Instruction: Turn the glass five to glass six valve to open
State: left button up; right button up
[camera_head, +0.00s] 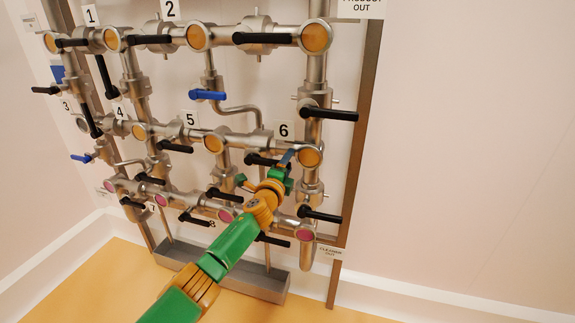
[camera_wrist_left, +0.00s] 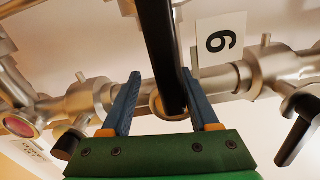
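The round amber glass five (camera_head: 214,143) and glass six (camera_head: 309,156) sit on the middle pipe row, near the number plates 5 (camera_head: 190,119) and 6 (camera_head: 283,130). Between them is the valve's black handle (camera_head: 261,159), lying roughly along the pipe and partly hidden by my gripper. My left gripper (camera_head: 286,158) is at this handle, just left of glass six. In the left wrist view, its two blue fingers (camera_wrist_left: 160,82) are apart, one on each side of a black handle (camera_wrist_left: 158,45), with a gap visible on both sides. My right gripper is out of view.
Other black handles stick out nearby, such as one above glass six (camera_head: 330,114) and one below it (camera_head: 320,215). A blue handle (camera_head: 208,95) is above glass five. A brown frame post (camera_head: 358,150) stands at the right. The wall beyond it is clear.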

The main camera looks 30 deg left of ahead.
pick_arm(q)
jog(key=p+v, duration=0.1)
jog(key=v, duration=0.6)
jog(key=shift+p, duration=0.4)
dwell(0.4)
jog(key=s+d+f+n+g+h, duration=0.1)
jog(key=s+f+n+g, duration=0.3)
jog(key=f, duration=0.7)
jog(key=s+d+f+n+g, duration=0.1)
jog(key=s+f+g, duration=0.1)
jog(key=s+f, duration=0.65)
jog(key=s+d+f+n+g+h, duration=0.1)
jog(key=s+f+n+g, duration=0.1)
jog(key=f, duration=1.1)
jog(key=s+d+f+n+g, duration=0.2)
jog(key=s+f, duration=0.3)
jog(key=s, duration=0.6)
jog(key=s+d+f+n+g+h, duration=0.1)
jog(key=s+d+f, duration=0.4)
jog(key=s, duration=0.6)
jog(key=s+d+f+n+g+h, duration=0.1)
jog(key=s+d+f+n+g, duration=0.3)
jog(key=s, duration=0.7)
notch_tip(320, 180, down, 2)
jog(key=shift+s+f+g, duration=0.1)
jog(key=shift+s+g, duration=0.15)
jog(key=shift+g, duration=0.45)
